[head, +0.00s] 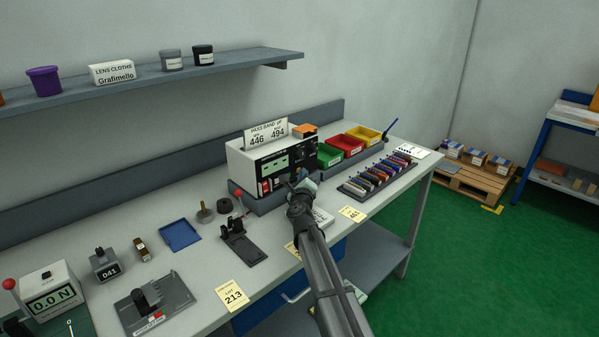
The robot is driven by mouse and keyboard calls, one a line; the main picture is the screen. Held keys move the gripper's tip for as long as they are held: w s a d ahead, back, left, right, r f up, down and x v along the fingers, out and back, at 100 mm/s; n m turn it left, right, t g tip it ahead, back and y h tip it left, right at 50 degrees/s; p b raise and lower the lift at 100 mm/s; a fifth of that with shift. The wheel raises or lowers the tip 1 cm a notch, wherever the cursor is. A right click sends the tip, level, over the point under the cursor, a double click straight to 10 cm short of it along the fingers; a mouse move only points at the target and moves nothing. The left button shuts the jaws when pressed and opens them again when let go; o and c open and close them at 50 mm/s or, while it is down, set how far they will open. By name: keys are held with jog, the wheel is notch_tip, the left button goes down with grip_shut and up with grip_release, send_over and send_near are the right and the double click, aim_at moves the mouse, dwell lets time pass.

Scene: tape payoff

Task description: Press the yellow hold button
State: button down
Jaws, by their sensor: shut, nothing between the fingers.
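A white instrument box (247,163) with a black front panel stands at the back of the bench. The panel has a pale green display (274,166) and small red and white parts (265,187) along its lower edge. I cannot make out a yellow hold button; my arm and gripper cover the lower right of the panel. My gripper (307,184) is shut and empty, close in front of that lower right part. Whether it touches the panel cannot be told.
Green, red and yellow bins (363,134) stand right of the box, with a rack of coloured pieces (377,175) in front. A black fixture (240,240) and blue tray (180,235) lie left. A shelf (180,78) hangs above.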

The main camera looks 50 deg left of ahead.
jog(key=shift+d, duration=0.8)
jog(key=shift+d, duration=0.1)
jog(key=shift+d, duration=2.4)
